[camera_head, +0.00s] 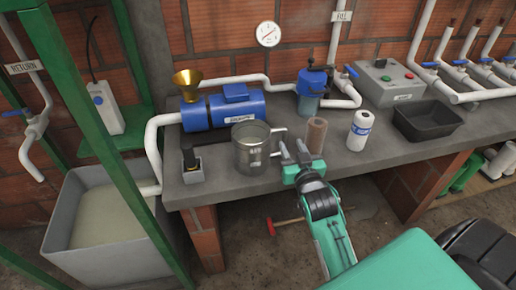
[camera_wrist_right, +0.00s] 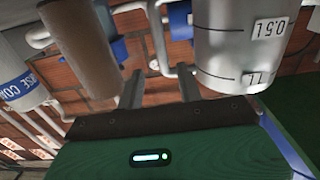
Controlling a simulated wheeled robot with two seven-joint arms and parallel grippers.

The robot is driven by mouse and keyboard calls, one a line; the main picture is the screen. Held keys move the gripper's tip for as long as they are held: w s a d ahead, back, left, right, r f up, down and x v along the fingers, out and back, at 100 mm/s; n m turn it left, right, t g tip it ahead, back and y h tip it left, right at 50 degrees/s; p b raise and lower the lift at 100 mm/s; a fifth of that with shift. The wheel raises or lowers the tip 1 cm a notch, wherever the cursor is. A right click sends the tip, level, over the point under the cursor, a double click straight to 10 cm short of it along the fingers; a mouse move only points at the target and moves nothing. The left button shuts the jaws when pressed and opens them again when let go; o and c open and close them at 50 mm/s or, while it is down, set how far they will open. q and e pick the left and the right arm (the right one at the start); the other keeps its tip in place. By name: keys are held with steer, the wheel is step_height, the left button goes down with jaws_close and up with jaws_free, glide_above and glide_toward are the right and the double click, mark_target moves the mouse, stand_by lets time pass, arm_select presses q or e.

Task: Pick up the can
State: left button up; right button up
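Three can-like things stand upright on the grey counter. A metal measuring jug (camera_head: 250,153) with a side handle is left of my right gripper. A brown cylinder (camera_head: 317,134) is just beyond and right of it, and a white canister (camera_head: 359,131) with a blue band is farther right. My right gripper (camera_head: 294,150) is open and empty over the counter's front edge. In the right wrist view, its fingers (camera_wrist_right: 160,82) are apart, with the brown cylinder (camera_wrist_right: 82,48) on the left, the marked jug (camera_wrist_right: 240,45) on the right and the white canister (camera_wrist_right: 22,85) at far left. My left gripper is out of view.
A blue motor (camera_head: 220,108) with a brass funnel, a blue-topped filter (camera_head: 310,90) and white pipes stand behind. A small black-topped block (camera_head: 193,165) is left of the jug. A black tray (camera_head: 428,120) and control box (camera_head: 388,82) are at right. Green posts (camera_head: 98,130) rise at left.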

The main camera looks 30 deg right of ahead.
mark_target(285, 136)
steer(key=x, duration=0.5)
steer(key=shift+w+a+r+p, duration=0.1)
steer(key=shift+a+r+p, duration=0.05)
steer(key=shift+a+p, duration=0.15)
steer(key=shift+w+d, duration=0.15)
steer(key=shift+w, duration=0.3)
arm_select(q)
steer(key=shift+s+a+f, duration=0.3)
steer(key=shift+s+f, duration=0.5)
arm_select(e)
jaws_close()
